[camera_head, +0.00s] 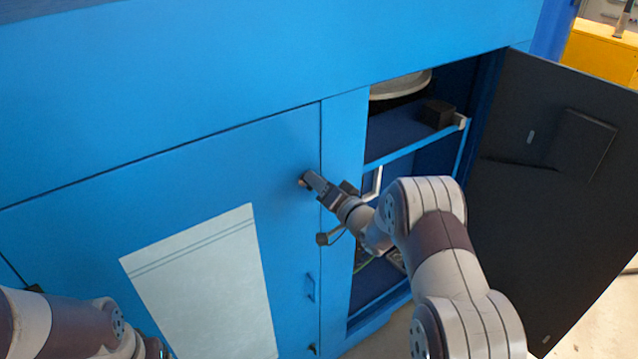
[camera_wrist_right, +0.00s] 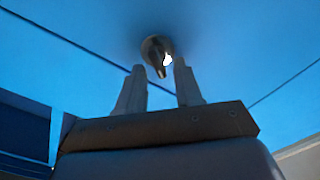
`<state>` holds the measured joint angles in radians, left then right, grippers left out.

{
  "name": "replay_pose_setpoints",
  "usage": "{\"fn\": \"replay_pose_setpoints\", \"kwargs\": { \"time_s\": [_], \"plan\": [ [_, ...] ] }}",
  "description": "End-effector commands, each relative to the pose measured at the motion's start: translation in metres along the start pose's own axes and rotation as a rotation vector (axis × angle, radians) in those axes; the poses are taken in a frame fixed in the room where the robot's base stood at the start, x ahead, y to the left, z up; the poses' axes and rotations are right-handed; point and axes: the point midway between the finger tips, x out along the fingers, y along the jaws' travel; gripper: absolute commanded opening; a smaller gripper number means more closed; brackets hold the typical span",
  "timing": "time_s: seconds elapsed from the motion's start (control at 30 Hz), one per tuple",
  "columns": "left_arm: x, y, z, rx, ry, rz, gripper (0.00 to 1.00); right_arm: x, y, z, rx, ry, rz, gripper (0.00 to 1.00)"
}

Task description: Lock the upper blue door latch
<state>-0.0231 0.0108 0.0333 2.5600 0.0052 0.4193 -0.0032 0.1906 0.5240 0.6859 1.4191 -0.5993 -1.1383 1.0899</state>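The upper latch (camera_wrist_right: 157,54) is a small round metal knob with a short lever, set in the blue door (camera_head: 215,180). In the head view the latch (camera_head: 302,182) is a small spot near the door's upper right edge, partly covered by my right gripper. My right gripper (camera_wrist_right: 160,72) is open, with its two fingers apart and pointing at the latch. The lever shows between and just beyond the fingertips; I cannot tell whether they touch it. In the head view the right gripper (camera_head: 312,181) is close to the door face. My left gripper is not in view.
Right of the blue door is an open compartment with a shelf (camera_head: 400,138). Its dark door (camera_head: 570,190) stands swung open at the right. A pale sheet (camera_head: 205,285) is on the blue door. A small handle (camera_head: 310,287) and a lower fitting (camera_head: 312,348) are below the latch.

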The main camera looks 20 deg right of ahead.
Motion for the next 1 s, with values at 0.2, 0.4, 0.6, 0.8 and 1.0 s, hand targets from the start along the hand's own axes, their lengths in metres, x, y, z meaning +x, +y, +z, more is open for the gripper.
{"fn": "replay_pose_setpoints", "kwargs": {
  "time_s": [0.2,0.4,0.6,0.8,1.0],
  "plan": [
    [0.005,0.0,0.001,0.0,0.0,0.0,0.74,-0.008,0.002,0.002,0.001,-0.001,0.002,0.35],
    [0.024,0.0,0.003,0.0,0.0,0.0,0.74,-0.05,0.005,0.003,0.001,0.002,0.003,0.35],
    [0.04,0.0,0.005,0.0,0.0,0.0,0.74,-0.102,0.004,0.002,0.001,0.003,0.003,0.35],
    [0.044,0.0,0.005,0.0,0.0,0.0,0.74,-0.126,0.001,0.0,0.0,0.001,0.0,0.35],
    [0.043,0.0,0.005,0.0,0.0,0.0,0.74,-0.129,0.001,-0.001,0.001,0.001,0.0,0.35]
  ]
}}
